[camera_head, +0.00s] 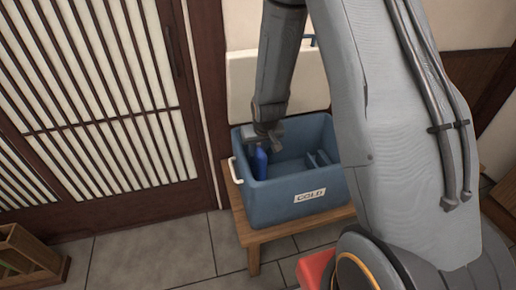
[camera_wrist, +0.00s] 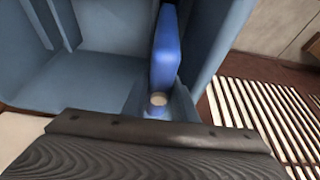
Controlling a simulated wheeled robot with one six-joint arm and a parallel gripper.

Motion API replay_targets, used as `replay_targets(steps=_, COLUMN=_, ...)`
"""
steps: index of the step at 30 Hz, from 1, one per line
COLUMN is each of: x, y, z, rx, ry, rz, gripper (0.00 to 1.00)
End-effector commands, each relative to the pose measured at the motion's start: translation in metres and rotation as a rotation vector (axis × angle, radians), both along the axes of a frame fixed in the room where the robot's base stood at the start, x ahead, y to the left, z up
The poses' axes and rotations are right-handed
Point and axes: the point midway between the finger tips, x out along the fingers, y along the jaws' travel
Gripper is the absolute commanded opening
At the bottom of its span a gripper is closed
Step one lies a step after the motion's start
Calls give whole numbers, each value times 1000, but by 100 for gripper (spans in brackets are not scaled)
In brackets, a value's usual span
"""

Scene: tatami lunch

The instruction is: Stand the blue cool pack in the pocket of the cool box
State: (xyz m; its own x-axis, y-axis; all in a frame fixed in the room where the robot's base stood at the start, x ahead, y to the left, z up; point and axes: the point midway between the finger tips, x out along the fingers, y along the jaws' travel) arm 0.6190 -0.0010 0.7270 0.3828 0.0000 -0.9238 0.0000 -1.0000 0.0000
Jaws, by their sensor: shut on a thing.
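The blue cool box (camera_head: 285,205), marked COLD, stands open on a wooden stand. The darker blue cool pack (camera_head: 260,162) is upright inside it, near the left wall. My gripper (camera_head: 263,142) is lowered into the box above the pack and shut on it; the fingertips are hard to make out. In the wrist view the pack (camera_wrist: 166,50) shows beyond the dark gripper body (camera_wrist: 150,140). A pale round spot (camera_wrist: 158,99) shows at the pack's near end. A narrow pocket wall (camera_wrist: 183,103) lies close beside the pack; I cannot tell how deep the pack sits.
Low divider pieces (camera_head: 318,160) stand in the right part of the box. A white handle (camera_head: 234,170) is on its left side. The wooden stand (camera_head: 255,236) carries the box. A slatted door (camera_head: 100,110) is at left, a wooden crate (camera_head: 25,255) at lower left.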

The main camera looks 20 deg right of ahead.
Motion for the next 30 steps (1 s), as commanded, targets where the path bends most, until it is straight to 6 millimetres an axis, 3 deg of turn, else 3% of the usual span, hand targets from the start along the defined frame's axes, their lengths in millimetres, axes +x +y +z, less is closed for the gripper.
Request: replay_targets(steps=30, x=0, y=0, z=-15, rx=0, ry=-1, rz=0, gripper=0)
